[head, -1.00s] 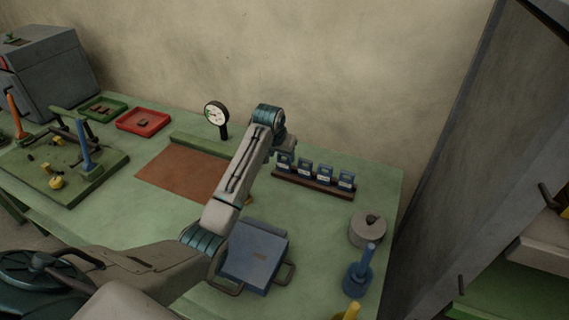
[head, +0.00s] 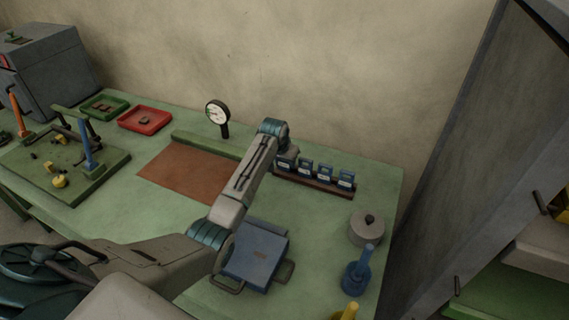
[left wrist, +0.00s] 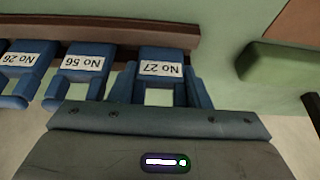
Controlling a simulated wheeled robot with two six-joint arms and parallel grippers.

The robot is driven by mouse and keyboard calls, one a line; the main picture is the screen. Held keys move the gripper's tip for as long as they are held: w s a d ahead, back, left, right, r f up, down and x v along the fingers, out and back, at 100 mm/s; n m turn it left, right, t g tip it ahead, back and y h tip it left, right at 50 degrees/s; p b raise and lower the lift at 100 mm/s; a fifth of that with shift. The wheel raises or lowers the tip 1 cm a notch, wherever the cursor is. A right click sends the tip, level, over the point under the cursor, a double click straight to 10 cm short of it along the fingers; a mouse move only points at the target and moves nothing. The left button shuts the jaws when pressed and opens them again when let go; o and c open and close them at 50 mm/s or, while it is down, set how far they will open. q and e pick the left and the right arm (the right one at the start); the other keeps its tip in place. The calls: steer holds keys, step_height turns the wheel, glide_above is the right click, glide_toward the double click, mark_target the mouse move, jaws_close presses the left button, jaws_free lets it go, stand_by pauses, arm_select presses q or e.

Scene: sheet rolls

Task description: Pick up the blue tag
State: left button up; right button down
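Several blue tags with white number labels stand in a row on a brown rack (head: 318,184) at the back right of the green table. In the left wrist view the tag labelled No 27 (left wrist: 161,69) is between the fingers of my left gripper (left wrist: 164,84), with No 56 (left wrist: 83,63) and No 26 (left wrist: 22,59) to its left. The fingers stand close beside No 27; contact is not clear. In the head view my left gripper (head: 286,158) is at the rack's left end, partly hiding the leftmost tag. My right gripper is not in view.
A blue box (head: 256,252) with handles lies below my left arm. A grey cylinder (head: 368,228) and a blue post (head: 358,272) stand at right. A dial gauge (head: 218,114), a red tray (head: 145,120) and a brown mat (head: 188,171) are to the left.

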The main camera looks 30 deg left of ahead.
arm_select(q)
steer(key=shift+c, duration=1.2)
steer(key=shift+r, duration=0.1)
steer(key=shift+w+r+b, duration=0.1)
steer(key=shift+r+b, duration=0.2)
steer(key=b+v, duration=0.1)
steer(key=v, duration=0.1)
steer(key=shift+d+r, duration=0.1)
steer(key=shift+r, duration=0.25)
steer(key=s+d+r+b, duration=0.1)
steer(key=s+d, duration=0.3)
steer(key=s, duration=1)
steer(key=shift+s+r+b, duration=0.35)
steer(key=shift+b, duration=0.5)
steer(key=shift+d, duration=0.15)
